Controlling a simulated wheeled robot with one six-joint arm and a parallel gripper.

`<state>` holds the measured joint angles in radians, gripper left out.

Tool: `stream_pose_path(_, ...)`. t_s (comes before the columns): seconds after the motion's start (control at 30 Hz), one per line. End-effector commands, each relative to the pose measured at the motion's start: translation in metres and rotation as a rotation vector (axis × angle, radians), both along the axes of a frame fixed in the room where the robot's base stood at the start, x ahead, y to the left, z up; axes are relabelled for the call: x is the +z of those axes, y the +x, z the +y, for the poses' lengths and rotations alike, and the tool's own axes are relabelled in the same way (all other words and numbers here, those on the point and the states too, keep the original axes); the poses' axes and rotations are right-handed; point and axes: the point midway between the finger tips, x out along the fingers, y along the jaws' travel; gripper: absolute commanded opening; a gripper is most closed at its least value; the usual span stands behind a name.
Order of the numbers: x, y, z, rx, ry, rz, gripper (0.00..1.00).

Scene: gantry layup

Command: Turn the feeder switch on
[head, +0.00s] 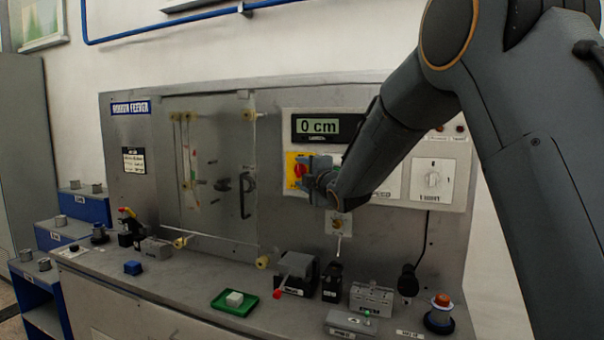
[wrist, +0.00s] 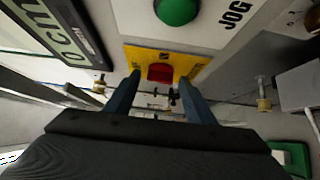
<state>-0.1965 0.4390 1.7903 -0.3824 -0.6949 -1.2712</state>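A red rotary switch (head: 297,170) on a yellow plate (head: 291,157) sits on the control panel, left of my arm. In the wrist view its red knob (wrist: 160,73) shows between and just beyond my fingertips, on the yellow plate (wrist: 188,62). My gripper (head: 308,181) is at the plate in the head view and partly hides it. In the wrist view my gripper (wrist: 158,83) has its two fingers apart, one to each side of the knob, with gaps visible. I cannot tell how the knob is turned. No label reading "feeder" is legible beside it.
A display (head: 319,127) reads 0 cm above the switch. A green button (wrist: 177,10) marked JOG is close to the plate. A white rotary knob (head: 432,179) is to the right. A toggle (head: 338,222) is below. Several boxes and a green tray (head: 234,303) stand on the bench.

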Motion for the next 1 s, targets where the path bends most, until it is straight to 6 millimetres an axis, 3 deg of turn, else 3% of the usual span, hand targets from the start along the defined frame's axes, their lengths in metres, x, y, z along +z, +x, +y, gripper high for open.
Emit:
stream_pose_path(0.03, 0.000, 0.000, 0.000, 0.000, 0.000, 0.000, 0.40)
stream_pose_path(0.2, 0.000, 0.000, 0.000, 0.000, 0.000, 0.000, 0.11)
stream_pose_path(0.57, -0.003, 0.000, 0.000, -0.001, 0.031, -0.011, 0.10)
stream_pose_path(1.0, -0.012, 0.002, 0.000, -0.001, 0.221, -0.081, 0.10)
